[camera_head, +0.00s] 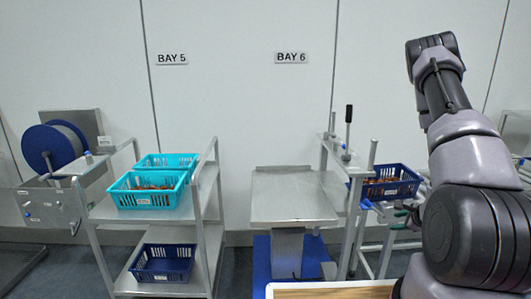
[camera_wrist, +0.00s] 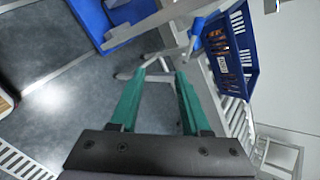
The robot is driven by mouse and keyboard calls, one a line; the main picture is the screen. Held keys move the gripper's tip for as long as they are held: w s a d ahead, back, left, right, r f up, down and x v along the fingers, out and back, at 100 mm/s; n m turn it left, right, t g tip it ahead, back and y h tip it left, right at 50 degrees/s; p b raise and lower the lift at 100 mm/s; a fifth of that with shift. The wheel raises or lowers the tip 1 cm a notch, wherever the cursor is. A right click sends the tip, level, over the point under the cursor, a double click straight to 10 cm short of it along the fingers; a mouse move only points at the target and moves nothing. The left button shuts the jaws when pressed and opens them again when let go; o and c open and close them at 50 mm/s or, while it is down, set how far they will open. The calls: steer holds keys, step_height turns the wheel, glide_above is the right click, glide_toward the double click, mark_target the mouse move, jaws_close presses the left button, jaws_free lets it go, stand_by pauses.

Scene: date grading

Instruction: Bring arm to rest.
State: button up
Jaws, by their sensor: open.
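My gripper (camera_wrist: 160,78) shows in the wrist view with its two green fingers apart and nothing between them. Below the fingertips there is grey floor and the foot of a metal stand. In the head view my arm rises along the right side, bent high with its elbow at the top. Green finger parts (camera_head: 399,218) show just left of the arm, low beside the blue crate on the right, partly hidden by the arm.
A navy crate (camera_head: 391,186) of dates sits on a roller stand, also in the wrist view (camera_wrist: 232,48). A steel table (camera_head: 290,208) stands in the middle. A cart (camera_head: 118,212) at left holds teal crates (camera_head: 146,199) and a lower navy crate (camera_head: 162,264).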

steer(key=a+r+n+g+y, duration=0.1)
steer(key=a+r+n+y, duration=0.3)
steer(key=a+r, duration=0.75)
steer(key=a+r+n+g+y, duration=0.1)
steer(key=a+r+n+y, duration=0.4)
steer(key=a+r, duration=0.7)
steer(key=s+a+r+n+g+h, duration=0.15)
steer(key=s+r+n+g, duration=0.35)
steer(key=s+r, duration=0.6)
steer(key=s+d+r+n+t+h, duration=0.4)
steer(key=s+r+n+h, duration=0.1)
steer(key=s+r, duration=0.3)
steer(key=shift+s+d+r+t+h, duration=0.15)
steer(key=shift+s+r+t+h, duration=0.15)
steer(key=shift+r+h, duration=0.45)
